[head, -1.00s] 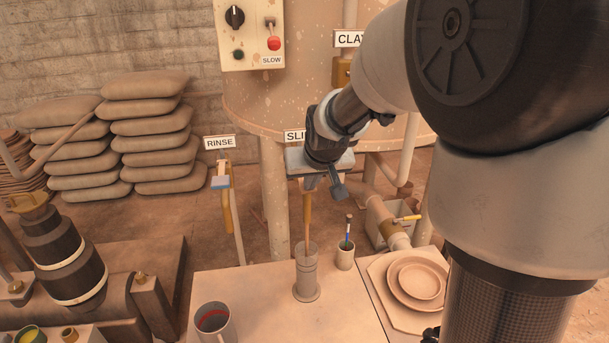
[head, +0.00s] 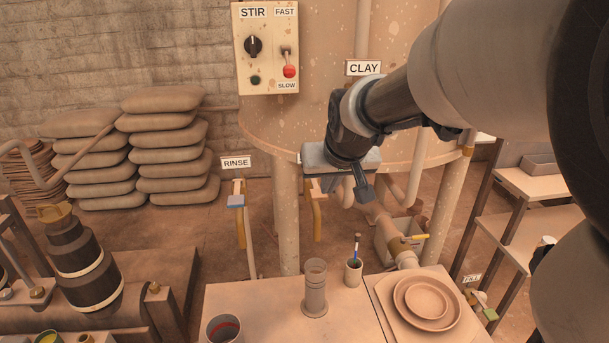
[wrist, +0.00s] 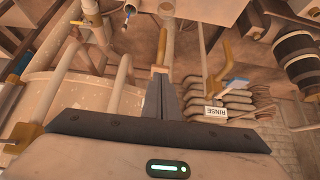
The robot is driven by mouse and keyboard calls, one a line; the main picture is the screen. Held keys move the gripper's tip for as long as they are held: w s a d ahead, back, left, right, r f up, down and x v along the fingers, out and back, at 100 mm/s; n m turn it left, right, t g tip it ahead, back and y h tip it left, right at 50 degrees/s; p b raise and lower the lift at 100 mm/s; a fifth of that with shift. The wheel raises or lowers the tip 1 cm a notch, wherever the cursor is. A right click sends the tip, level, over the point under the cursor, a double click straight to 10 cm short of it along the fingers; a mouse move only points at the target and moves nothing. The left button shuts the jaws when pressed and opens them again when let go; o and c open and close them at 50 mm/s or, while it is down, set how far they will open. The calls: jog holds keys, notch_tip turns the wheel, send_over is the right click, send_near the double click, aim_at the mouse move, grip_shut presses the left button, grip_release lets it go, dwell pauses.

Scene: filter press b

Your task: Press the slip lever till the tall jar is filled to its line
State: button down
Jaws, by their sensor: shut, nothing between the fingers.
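The tall jar (head: 315,290), a slim greyish cylinder, stands upright on the table below the slip spout (head: 317,215). No stream falls into it. I cannot make out its line or its fill level. My gripper (head: 366,197) is shut and empty, right of the spout and above the jar's height. My wrist hides the slip sign and the slip lever in the head view. In the wrist view the shut fingers (wrist: 160,80) point at a tan and yellowish fitting; I cannot tell whether they touch it.
The rinse tap with its blue lever (head: 236,201) stands to the left. A brush cup (head: 353,273) is just right of the jar, with stacked plates (head: 425,300) beyond. A mug (head: 222,328) stands front left. The clay sign (head: 363,68) is above my wrist.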

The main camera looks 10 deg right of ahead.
jog(key=shift+v, duration=1.15)
jog(key=s+g+p, duration=0.1)
jog(key=s+g, duration=0.1)
jog(key=s, duration=2.1)
notch_tip(320, 180, up, 13)
jog(key=p, duration=1.3)
jog(key=shift+w+r+p, duration=0.25)
jog(key=shift+w+p, duration=0.05)
jog(key=shift+p, duration=0.05)
jog(key=shift+d, duration=0.1)
